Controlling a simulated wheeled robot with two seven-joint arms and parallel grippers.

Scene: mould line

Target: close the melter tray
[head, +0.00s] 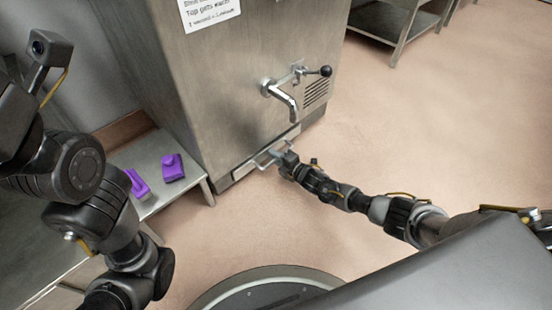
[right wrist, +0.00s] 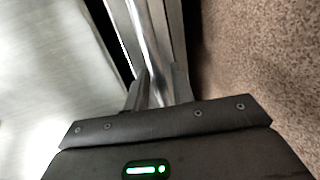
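The melter (head: 225,100) is a tall steel cabinet with a lever tap on its front. Its tray (head: 250,165) sits low at the foot of the front, with a bar handle standing out from it. How far out the tray is cannot be told. My right gripper (head: 283,158) is at the handle, low in front of the melter. In the right wrist view the steel tray handle (right wrist: 150,40) runs between the two fingers (right wrist: 160,90), which look closed against it. My left arm is at the left, and its fingers do not show.
A low steel bench (head: 190,188) stands left of the melter with purple moulds (head: 173,167) on it. The tap (head: 285,95) juts out above the tray. A steel shelf (head: 395,25) stands at the back right. The floor right of the melter is clear.

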